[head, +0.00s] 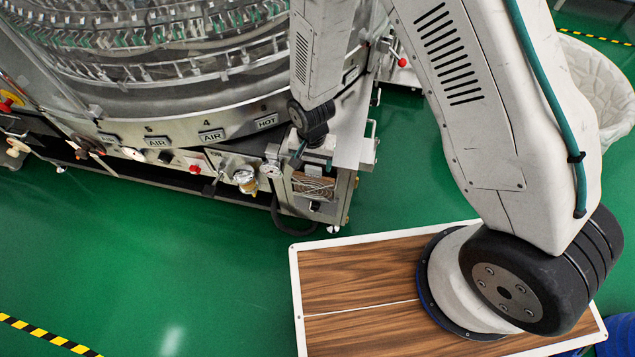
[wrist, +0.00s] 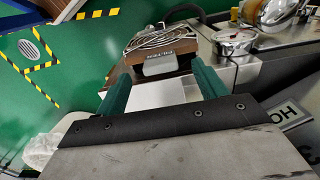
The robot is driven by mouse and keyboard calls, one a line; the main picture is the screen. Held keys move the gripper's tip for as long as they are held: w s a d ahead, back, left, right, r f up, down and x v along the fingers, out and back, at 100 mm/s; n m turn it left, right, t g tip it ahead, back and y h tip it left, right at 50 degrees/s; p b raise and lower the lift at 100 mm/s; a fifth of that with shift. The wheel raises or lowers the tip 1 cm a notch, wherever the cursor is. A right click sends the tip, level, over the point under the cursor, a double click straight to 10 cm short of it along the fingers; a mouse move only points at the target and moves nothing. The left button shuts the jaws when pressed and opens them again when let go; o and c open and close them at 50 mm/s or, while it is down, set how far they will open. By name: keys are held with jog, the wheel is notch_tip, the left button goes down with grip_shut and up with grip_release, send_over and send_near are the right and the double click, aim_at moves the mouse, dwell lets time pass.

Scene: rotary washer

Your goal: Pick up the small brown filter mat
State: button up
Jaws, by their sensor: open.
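The small brown filter mat (head: 313,187) sits at the front corner of the washer, in a small open metal housing. In the wrist view a brown piece with a lettered front edge, which looks like the mat (wrist: 140,57), lies just beyond the fingertips. A grey block sits against its near side, and looped wire lies over it. My gripper (head: 313,156) is above the housing. In the wrist view its two green fingers (wrist: 162,72) are spread apart, with nothing held between them. The near part of the mat is partly hidden by the grey block.
A pressure gauge (wrist: 234,38) and a valve stand right beside the housing. The rotary washer (head: 180,110) fills the left. A wood-topped platform (head: 350,270) is at the lower right, partly under my arm. A white bin (head: 600,90) stands at the right.

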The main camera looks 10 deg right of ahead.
aim_at(313, 168)
notch_tip(313, 168, down, 5)
jog(key=shift+d, duration=0.1)
jog(key=c, duration=1.3)
jog(key=shift+r, duration=0.1)
jog(key=shift+r, duration=15.2)
jog(key=shift+w, duration=0.1)
